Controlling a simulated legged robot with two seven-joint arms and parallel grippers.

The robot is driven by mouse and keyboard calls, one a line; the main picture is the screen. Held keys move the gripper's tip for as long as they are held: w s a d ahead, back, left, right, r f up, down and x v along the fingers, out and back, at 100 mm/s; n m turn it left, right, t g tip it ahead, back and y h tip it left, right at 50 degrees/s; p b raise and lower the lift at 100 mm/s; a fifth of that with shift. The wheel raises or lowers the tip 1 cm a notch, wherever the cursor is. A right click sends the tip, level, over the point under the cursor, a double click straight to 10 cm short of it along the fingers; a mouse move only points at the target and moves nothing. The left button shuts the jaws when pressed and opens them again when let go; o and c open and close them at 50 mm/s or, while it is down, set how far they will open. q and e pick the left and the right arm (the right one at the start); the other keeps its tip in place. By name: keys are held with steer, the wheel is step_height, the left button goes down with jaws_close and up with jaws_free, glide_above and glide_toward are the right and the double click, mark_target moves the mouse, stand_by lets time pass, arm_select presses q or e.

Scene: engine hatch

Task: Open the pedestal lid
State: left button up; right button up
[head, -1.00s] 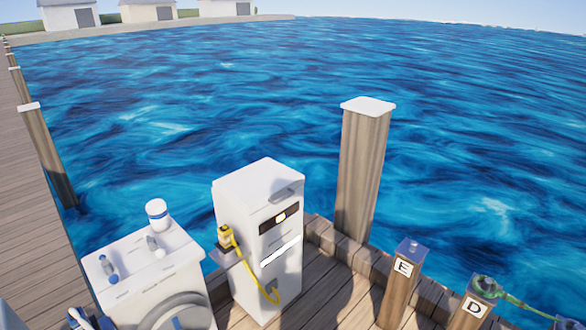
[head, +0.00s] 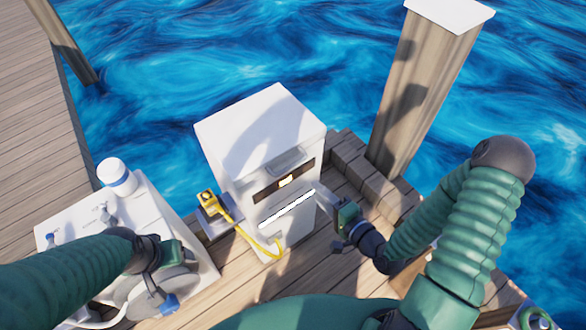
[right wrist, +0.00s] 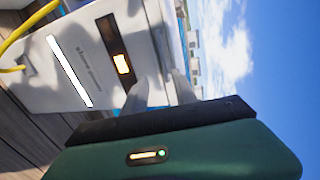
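The white pedestal (head: 262,195) stands upright in the middle of the head view. Its lid (head: 255,125) lies flat on top, closed, with a grey handle (head: 288,160) at the front edge. The pedestal front, with a dark panel and a lit orange display, also shows in the right wrist view (right wrist: 85,60). My right gripper (head: 327,203) is beside the pedestal's front right, below the lid. Its fingers are apart and empty in the right wrist view (right wrist: 158,93). My left gripper (head: 155,290) is over the white cabinet at left; its fingers are hard to make out.
A yellow plug and cable (head: 222,215) hang on the pedestal's left side. A thick wooden post (head: 420,85) stands behind at right. Water lies beyond the dock edge.

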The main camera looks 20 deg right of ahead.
mark_target(287, 167)
steer(key=x, duration=0.3)
steer(key=a+x, duration=0.1)
steer(key=x, duration=0.2)
steer(key=r+x, duration=0.1)
steer(key=x, duration=0.2)
steer(key=shift+s+a+p, duration=0.1)
steer(key=shift+a+p, duration=0.2)
steer(key=shift+a, duration=0.15)
steer(key=w, duration=0.1)
steer(key=w+f, duration=0.1)
steer(key=w, duration=0.2)
steer(key=shift+w+a+f, duration=0.1)
steer(key=shift+w+f, duration=0.05)
steer(key=shift+f, duration=0.15)
steer(key=shift+w+d+f, duration=0.1)
steer(key=shift+w+d, duration=0.15)
steer(key=shift+d, duration=0.05)
steer(key=shift+s+a, duration=0.15)
steer(key=shift+a, duration=0.45)
steer(key=c, duration=0.5)
jaws_close()
arm_select(q)
steer(key=shift+s+a+f, duration=0.1)
steer(key=shift+s+a, duration=0.05)
steer(key=shift+a, duration=0.3)
steer(key=shift+s+a+f, duration=0.1)
steer(key=shift+a, duration=0.35)
arm_select(e)
steer(key=shift+d, duration=0.1)
steer(key=shift+d, duration=0.1)
